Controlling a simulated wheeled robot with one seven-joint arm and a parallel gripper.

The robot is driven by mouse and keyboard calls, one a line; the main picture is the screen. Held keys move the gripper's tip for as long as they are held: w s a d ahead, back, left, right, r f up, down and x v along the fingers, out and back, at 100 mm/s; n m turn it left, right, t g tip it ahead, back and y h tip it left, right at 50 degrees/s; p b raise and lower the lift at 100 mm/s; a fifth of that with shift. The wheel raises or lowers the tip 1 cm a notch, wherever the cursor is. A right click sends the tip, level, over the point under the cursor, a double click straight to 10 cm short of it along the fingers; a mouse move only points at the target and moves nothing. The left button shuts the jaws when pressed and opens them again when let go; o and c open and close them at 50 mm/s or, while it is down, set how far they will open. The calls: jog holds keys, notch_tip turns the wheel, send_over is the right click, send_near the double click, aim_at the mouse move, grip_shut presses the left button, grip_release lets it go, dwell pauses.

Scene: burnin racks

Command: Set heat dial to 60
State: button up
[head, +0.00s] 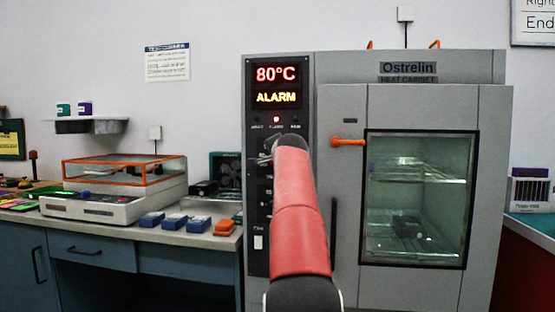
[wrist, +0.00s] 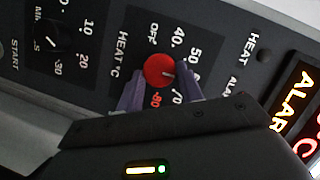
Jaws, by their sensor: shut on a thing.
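The red heat dial (wrist: 157,68) is on the dark control panel in the wrist view. The two purple fingers of my gripper (wrist: 160,82) stand on either side of it, shut on it. A short pale mark on the dial points right in the picture, between the printed 50 and 70; the 60 label is hidden by a finger. In the head view, my red arm hides the dial and most of the gripper. The cabinet display (head: 276,85) reads 80°C and ALARM, with a red lamp lit below.
A minutes dial (wrist: 52,42) sits beside the heat dial on the panel. The heat cabinet door (head: 415,200) is shut, with an orange handle (head: 348,142) right of my arm. A bench (head: 130,231) with equipment stands to the left.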

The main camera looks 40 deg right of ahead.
jog(key=shift+f, duration=0.1)
jog(key=o, duration=1)
jog(key=shift+w, duration=0.1)
jog(key=b+v, duration=0.3)
jog(key=v, duration=0.5)
